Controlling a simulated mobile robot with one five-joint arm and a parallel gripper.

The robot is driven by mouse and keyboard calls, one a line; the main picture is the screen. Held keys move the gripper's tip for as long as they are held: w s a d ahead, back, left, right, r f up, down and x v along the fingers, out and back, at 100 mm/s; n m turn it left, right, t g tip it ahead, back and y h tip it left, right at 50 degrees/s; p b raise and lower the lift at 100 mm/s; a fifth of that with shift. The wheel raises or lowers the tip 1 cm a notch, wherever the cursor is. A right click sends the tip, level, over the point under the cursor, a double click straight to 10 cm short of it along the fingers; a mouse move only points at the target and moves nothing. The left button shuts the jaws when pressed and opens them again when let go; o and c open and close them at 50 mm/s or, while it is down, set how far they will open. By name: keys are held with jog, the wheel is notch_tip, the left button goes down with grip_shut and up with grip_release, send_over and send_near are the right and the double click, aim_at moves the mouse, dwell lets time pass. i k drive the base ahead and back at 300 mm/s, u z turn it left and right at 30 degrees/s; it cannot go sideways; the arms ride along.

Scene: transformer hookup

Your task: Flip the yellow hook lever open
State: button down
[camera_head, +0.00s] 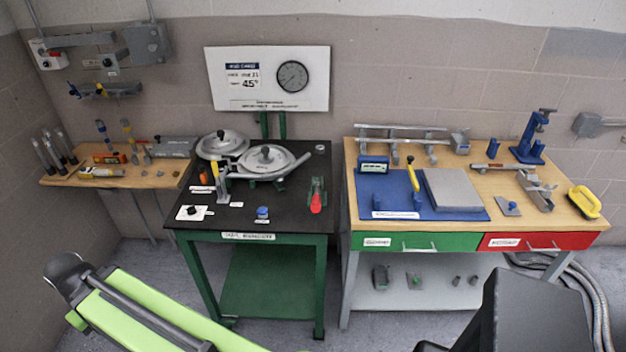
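Two yellow levers show. One yellow lever (215,166) stands nearly upright on a grey metal bracket at the left of the black-topped green table (275,226). The other yellow lever (412,174) stands on the blue mat (385,196) on the wooden bench, leaning slightly, with a rounded top. I cannot tell for sure which is the hook lever; no hook shape is clear on either. Nothing of mine touches them. My lime-green arm link (150,312) crosses the lower left, well short of the table. I cannot make out gripper fingers anywhere.
Two round metal lids (268,158) lie behind the left lever. A red-handled clamp (316,196) stands to the right on the black top. A grey block (452,189) lies beside the lever on the mat. A gap separates table and bench. Grey floor lies in front.

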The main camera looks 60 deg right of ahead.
aim_at(214, 166)
jog(key=z, duration=1.35)
